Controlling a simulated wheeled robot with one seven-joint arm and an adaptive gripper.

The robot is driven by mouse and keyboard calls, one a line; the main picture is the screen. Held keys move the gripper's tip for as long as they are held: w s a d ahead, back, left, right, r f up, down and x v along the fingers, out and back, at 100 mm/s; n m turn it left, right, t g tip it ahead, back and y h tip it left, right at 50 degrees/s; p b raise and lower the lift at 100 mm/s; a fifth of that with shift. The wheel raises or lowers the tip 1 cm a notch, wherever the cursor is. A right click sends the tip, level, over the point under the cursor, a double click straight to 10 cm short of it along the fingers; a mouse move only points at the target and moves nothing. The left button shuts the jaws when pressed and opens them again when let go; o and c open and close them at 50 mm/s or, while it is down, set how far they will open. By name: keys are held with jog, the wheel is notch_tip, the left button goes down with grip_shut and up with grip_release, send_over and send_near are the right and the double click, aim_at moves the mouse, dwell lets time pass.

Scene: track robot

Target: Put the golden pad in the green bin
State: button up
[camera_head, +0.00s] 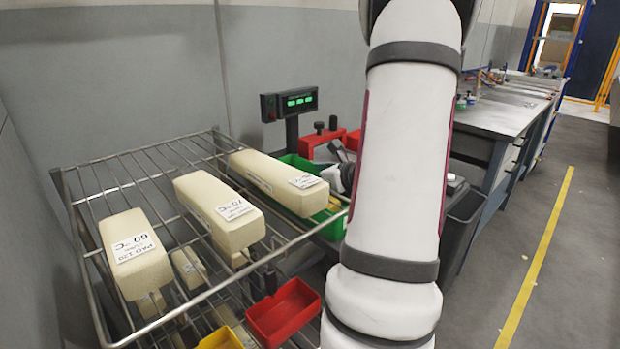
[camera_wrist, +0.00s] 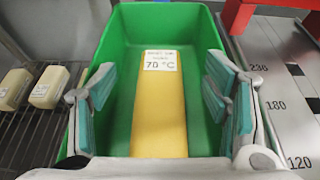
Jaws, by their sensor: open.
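In the wrist view the golden pad (camera_wrist: 160,115), a long yellow block with a white "70 °C" label, lies inside the green bin (camera_wrist: 100,38). My gripper (camera_wrist: 160,95) is open, with one teal-padded finger on each side of the pad and a gap to it on both sides. The fingers are over the bin's inside. In the head view the green bin (camera_head: 334,229) shows in part behind the wire rack, and my white arm hides much of it and most of my gripper.
Cream blocks with labels lie on the wire rack (camera_head: 91,198). A scale display (camera_head: 290,103) stands behind the bin. A ruled grey surface (camera_wrist: 283,100) lies right of the bin. The right floor is clear.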

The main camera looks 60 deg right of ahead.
jog(key=v, duration=1.2)
dwell(0.4)
